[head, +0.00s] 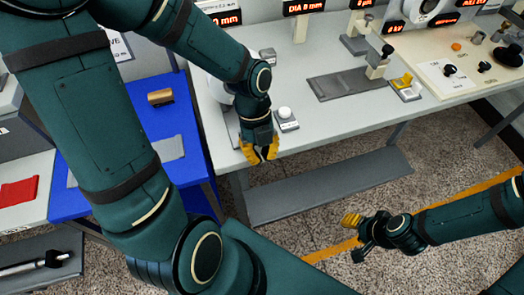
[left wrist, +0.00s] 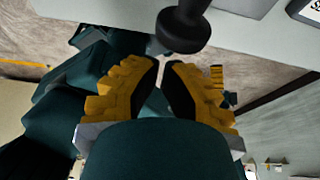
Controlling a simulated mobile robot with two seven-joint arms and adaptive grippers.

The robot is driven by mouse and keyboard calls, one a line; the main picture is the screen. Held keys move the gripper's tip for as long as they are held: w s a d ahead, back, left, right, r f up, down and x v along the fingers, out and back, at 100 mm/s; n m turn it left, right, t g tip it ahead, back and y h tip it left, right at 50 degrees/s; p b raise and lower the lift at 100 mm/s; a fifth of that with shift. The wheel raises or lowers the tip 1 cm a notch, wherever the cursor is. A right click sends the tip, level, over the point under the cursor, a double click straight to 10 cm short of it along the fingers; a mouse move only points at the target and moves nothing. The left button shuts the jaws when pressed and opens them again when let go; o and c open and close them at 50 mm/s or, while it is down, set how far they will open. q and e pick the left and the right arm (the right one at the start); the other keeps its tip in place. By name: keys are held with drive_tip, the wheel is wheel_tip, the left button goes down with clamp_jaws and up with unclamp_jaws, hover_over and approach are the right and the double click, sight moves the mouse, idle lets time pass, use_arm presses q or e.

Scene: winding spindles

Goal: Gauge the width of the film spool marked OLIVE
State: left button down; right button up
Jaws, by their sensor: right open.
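A brown, roll-like piece (head: 160,97) lies on the blue bench top at the left; I cannot tell if it is the film spool. A white label (head: 118,46) behind my arm shows letters like "IVE", the rest hidden. My left gripper (head: 259,152) points down at the front edge of the pale bench, apart from that piece. In the left wrist view its yellow fingers (left wrist: 163,72) are a little apart with nothing held. My right gripper (head: 351,220) is open and empty over the floor in front of the bench. Orange-lit readouts (head: 303,7) read "DIA 0 mm" and "0 mm".
The pale bench (head: 315,125) holds a white knob on a grey block (head: 286,117), a grey plate (head: 345,84) and a gauge stand (head: 378,62). A dark knob (left wrist: 184,28) hangs close ahead in the left wrist view. A red piece (head: 18,192) lies far left.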

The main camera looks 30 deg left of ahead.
use_arm(q)
drive_tip(key=shift+w+a+r, duration=0.1)
drive_tip(key=shift+w+a, duration=0.55)
drive_tip(key=shift+a, duration=0.2)
drive_tip(key=w+a, duration=0.1)
drive_tip(key=w+a+p, duration=0.1)
drive_tip(key=shift+w+a+r, duration=0.1)
drive_tip(key=shift+a, duration=0.35)
drive_tip(key=shift+d, duration=0.2)
